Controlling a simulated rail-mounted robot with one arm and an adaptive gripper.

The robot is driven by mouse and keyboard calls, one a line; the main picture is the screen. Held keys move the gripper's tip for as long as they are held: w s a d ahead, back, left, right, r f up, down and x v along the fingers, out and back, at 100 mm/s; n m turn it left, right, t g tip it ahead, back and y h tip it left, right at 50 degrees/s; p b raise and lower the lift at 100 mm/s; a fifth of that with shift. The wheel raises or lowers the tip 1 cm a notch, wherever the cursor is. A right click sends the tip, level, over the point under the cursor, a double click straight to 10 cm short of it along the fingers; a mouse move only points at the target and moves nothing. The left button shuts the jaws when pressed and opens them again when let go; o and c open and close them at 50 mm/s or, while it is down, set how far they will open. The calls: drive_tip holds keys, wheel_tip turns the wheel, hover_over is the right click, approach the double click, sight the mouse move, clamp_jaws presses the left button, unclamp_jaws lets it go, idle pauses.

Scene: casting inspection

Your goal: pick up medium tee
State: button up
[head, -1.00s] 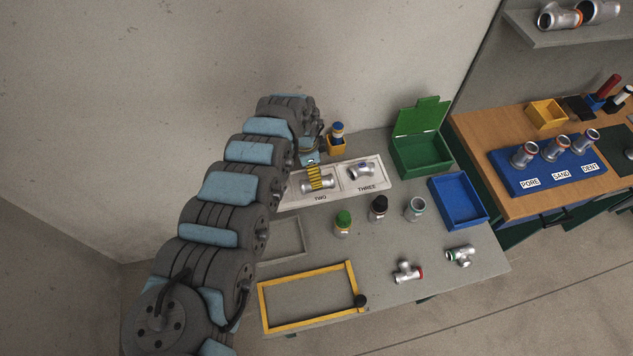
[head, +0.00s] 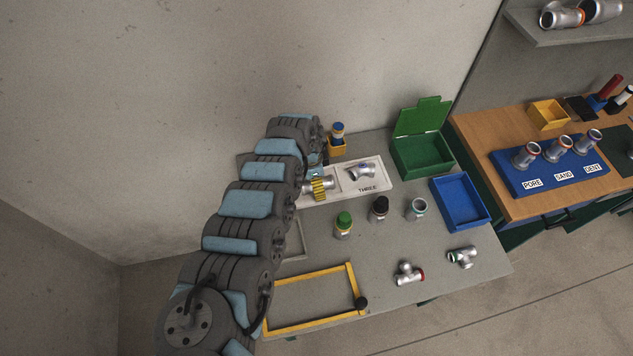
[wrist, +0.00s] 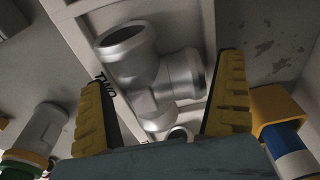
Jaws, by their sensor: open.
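A silver metal tee (wrist: 150,75) lies on the white board at the place marked TWO, and I take it as the medium tee. In the head view the tee (head: 329,182) is partly hidden behind my yellow finger and arm. My gripper (wrist: 165,100) is open, with one yellow ribbed finger on each side of the tee in the wrist view. In the head view my gripper (head: 319,188) is right at the tee. I cannot tell whether the fingers touch it.
Another silver fitting (head: 361,172) lies at THREE on the white board (head: 381,179). A yellow holder (head: 337,147) with a blue-and-white item stands close behind. Open table lies around the front fittings (head: 408,273).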

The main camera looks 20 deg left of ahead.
drive_tip(key=c, duration=1.2)
drive_tip(key=shift+r, duration=0.55)
wheel_tip(320, 180, up, 3)
drive_tip(key=shift+s+r+p, duration=0.1)
drive_tip(key=shift+p, duration=0.5)
drive_tip(key=shift+c, duration=0.2)
drive_tip(key=s+r, duration=0.1)
drive_tip(key=s+d+r+p, duration=0.1)
drive_tip(key=shift+s+r, duration=0.25)
drive_tip(key=shift+r, duration=0.1)
drive_tip(key=s+d+r+p, duration=0.3)
drive_tip(key=s+r+p, duration=0.3)
drive_tip(key=s+p, duration=0.4)
drive_tip(key=p, duration=0.5)
drive_tip(key=shift+s+d, duration=0.25)
drive_tip(key=shift+d, duration=0.15)
